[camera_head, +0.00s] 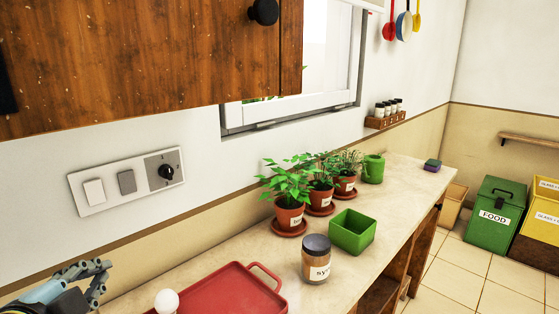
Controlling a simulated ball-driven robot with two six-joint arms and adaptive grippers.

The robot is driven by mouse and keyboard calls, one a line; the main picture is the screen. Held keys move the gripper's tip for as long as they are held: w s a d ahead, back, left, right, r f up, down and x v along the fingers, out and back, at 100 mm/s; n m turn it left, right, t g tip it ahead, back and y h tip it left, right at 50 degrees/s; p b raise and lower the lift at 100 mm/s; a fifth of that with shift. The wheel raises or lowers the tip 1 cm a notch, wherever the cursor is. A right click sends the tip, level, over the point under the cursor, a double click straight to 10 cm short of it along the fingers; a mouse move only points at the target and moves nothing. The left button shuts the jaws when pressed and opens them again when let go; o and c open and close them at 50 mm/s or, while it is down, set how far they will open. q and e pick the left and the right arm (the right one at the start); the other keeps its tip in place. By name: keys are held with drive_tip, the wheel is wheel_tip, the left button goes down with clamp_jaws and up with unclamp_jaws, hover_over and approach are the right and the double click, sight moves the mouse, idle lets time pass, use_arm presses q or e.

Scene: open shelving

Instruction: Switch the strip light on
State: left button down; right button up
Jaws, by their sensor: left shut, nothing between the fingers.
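A white switch plate (127,181) is on the wall at the left, above the counter. It carries a white rocker switch (94,192), a grey rocker switch (127,182) and a black rotary knob (167,172) on a dark square. No strip light can be made out in this view. My left gripper (104,272) is at the lower left, below the plate and apart from it. It is shut and empty. My right gripper is not in view.
A wooden cabinet (140,55) hangs above the plate. On the counter (210,257) are a red tray (225,292), a labelled jar (316,260), a green square pot (352,232) and several potted plants. A white ball-topped object (166,300) is near the front edge.

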use_arm(q)
drive_tip(key=s+d+f+n+g+h, duration=0.1)
drive_tip(key=s+f+n+g, duration=0.3)
drive_tip(key=s, duration=0.5)
drive_tip(key=s+d+f+n+g, duration=0.1)
drive_tip(key=s+n+g, duration=0.5)
drive_tip(key=s, duration=0.3)
wheel_tip(320, 180, down, 32)
drive_tip(key=s+a+n+g+b, duration=0.1)
drive_tip(key=s+a+g+b, duration=0.1)
drive_tip(key=b, duration=0.5)
drive_tip(key=s+f+b, duration=0.3)
drive_tip(key=s+f, duration=0.6)
drive_tip(key=f, duration=0.3)
drive_tip(key=s+a+f+g+b, duration=0.1)
drive_tip(key=s+f+b, duration=0.2)
drive_tip(key=s+f, duration=0.7)
wheel_tip(320, 180, down, 2)
drive_tip(key=shift+a, duration=0.2)
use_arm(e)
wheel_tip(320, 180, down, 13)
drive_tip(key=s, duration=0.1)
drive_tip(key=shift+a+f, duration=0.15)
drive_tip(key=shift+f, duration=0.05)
use_arm(q)
drive_tip(key=shift+s, duration=0.1)
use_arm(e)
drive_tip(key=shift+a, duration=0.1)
